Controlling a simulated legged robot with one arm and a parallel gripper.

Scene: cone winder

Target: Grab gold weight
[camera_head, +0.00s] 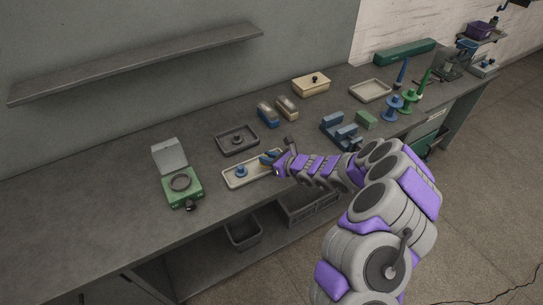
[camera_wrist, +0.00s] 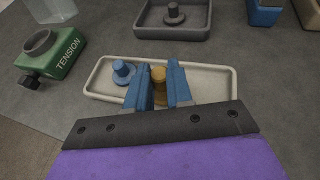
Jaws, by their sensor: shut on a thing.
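The gold weight (camera_wrist: 159,76) is between the two blue fingers of my gripper (camera_wrist: 160,84) in the wrist view. My gripper is shut on it, over the cream tray (camera_wrist: 218,84). Whether the weight touches the tray floor I cannot tell. A blue weight (camera_wrist: 123,72) stands in the left part of the same tray. In the head view my gripper (camera_head: 271,158) is at the right part of the cream tray (camera_head: 235,183), with the blue weight (camera_head: 241,171) to its left. The gold weight is not clearly visible there.
A dark tray (camera_head: 237,140) with a dark weight lies just behind the cream tray. The green tension device (camera_head: 183,190) with its raised lid stands to the left. Blue blocks (camera_head: 341,131) stand to the right. The bench's left part is clear.

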